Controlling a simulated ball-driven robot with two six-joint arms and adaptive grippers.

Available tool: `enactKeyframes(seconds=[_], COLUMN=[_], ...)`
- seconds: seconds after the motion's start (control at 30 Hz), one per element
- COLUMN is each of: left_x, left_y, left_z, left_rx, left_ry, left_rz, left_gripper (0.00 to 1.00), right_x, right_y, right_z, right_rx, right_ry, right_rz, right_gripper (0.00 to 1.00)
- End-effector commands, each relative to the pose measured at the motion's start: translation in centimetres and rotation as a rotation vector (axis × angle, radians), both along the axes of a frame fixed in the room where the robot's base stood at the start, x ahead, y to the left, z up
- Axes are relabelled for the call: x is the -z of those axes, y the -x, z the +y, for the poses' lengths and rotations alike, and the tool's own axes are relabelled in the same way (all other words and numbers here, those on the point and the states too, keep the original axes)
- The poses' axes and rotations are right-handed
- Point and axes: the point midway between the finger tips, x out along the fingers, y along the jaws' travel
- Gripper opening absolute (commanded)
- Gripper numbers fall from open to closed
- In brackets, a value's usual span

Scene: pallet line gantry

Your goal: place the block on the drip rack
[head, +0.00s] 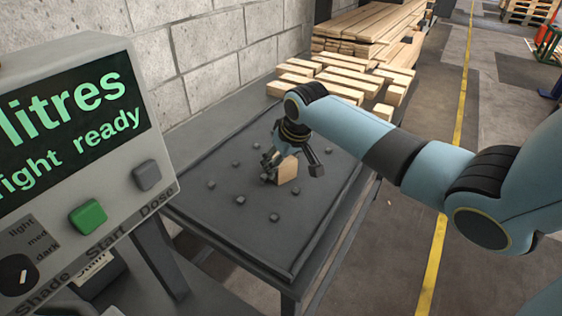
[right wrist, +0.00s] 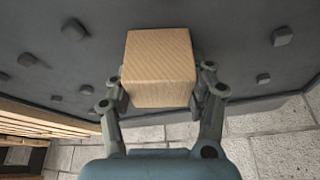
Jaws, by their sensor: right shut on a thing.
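The block (head: 288,169) is light wood and sits at the dark grey drip rack (head: 230,230), which has several small raised studs. My right gripper (head: 286,160) is shut on the block, low over the rack's middle. In the right wrist view the block (right wrist: 160,68) is between the two fingers of the right gripper (right wrist: 163,88), with the rack (right wrist: 230,40) behind it. I cannot tell whether the block's underside touches the rack. My left gripper is not in view.
A control panel (head: 100,165) with a green button stands at the left, close to me. Stacked timber (head: 360,40) and loose beams lie beyond the rack. A block wall (head: 200,50) runs along the back left. Open floor with a yellow line (head: 440,230) is at the right.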

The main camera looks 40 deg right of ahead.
Motion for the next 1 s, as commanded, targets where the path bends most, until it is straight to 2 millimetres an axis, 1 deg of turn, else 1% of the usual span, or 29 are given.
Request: enactKeyframes(seconds=[0.03,0.2,0.47,0.57,0.67,0.9,1.0], left_x=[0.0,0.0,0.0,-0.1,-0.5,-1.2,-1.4], left_y=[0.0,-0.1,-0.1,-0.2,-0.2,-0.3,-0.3], left_z=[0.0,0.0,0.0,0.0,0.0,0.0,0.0], left_rx=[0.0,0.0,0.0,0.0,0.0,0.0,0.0], left_ry=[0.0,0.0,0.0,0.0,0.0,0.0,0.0], left_rz=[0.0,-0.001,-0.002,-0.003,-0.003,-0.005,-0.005], left_gripper=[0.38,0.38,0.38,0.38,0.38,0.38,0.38], right_x=[0.2,0.1,0.1,-0.5,-1.9,-7.0,-8.8], right_y=[0.0,0.0,0.0,0.1,0.6,2.7,3.5], right_z=[0.0,0.0,0.0,0.0,0.0,0.2,0.3], right_rx=[0.0,0.0,0.0,0.0,0.0,-0.001,-0.001], right_ry=[0.0,0.0,0.0,0.0,0.0,0.002,0.002], right_rz=[0.0,0.0,0.0,0.0,-0.002,-0.003,-0.002], right_gripper=[0.55,0.78,0.78,0.78,0.78,0.78,0.78])
